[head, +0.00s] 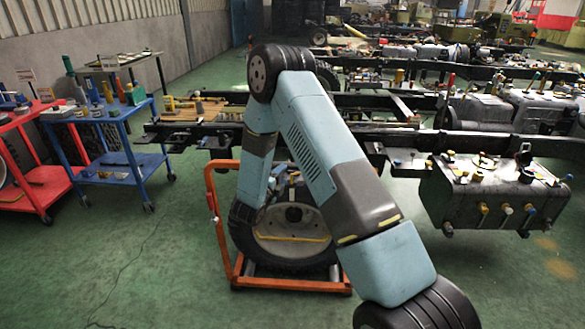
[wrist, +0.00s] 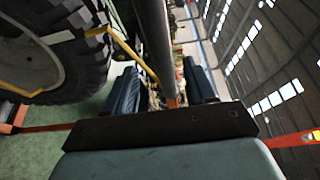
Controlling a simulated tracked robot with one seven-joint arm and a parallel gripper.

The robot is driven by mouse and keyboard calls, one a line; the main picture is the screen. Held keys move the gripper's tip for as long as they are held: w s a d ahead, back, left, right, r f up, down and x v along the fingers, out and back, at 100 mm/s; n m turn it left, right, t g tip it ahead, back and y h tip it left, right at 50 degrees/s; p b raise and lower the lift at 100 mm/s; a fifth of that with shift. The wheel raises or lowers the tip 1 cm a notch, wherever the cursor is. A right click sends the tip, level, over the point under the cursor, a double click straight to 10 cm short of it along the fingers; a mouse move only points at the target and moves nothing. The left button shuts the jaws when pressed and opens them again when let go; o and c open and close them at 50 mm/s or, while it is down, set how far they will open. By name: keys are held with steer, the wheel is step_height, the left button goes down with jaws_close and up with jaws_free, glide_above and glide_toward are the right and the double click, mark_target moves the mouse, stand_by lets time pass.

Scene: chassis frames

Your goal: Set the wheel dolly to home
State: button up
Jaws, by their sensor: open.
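The wheel dolly (head: 290,284) is an orange frame on the green floor in the middle of the head view. It carries a large black tyre (head: 245,240) with a pale hub, upright. My arm crosses in front and hides part of both. In the wrist view, the tyre (wrist: 85,75) is at the upper left, and orange bars (wrist: 45,128) run left and right behind my gripper. My gripper (wrist: 162,88) is open, its two dark fingers apart. A grey tube (wrist: 155,40) shows between them; I cannot tell whether it touches. The head view hides my gripper.
A blue cart (head: 125,110) and a red cart (head: 35,185) with tools stand at the left. A long dark chassis frame (head: 190,133) runs behind the dolly. A grey tank (head: 490,205) with several loose items is at the right.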

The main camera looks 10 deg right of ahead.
mark_target(288, 169)
steer(key=x, duration=0.7)
steer(key=shift+w, duration=0.1)
steer(key=shift+c, duration=0.4)
jaws_close()
steer(key=shift+d+f, duration=0.1)
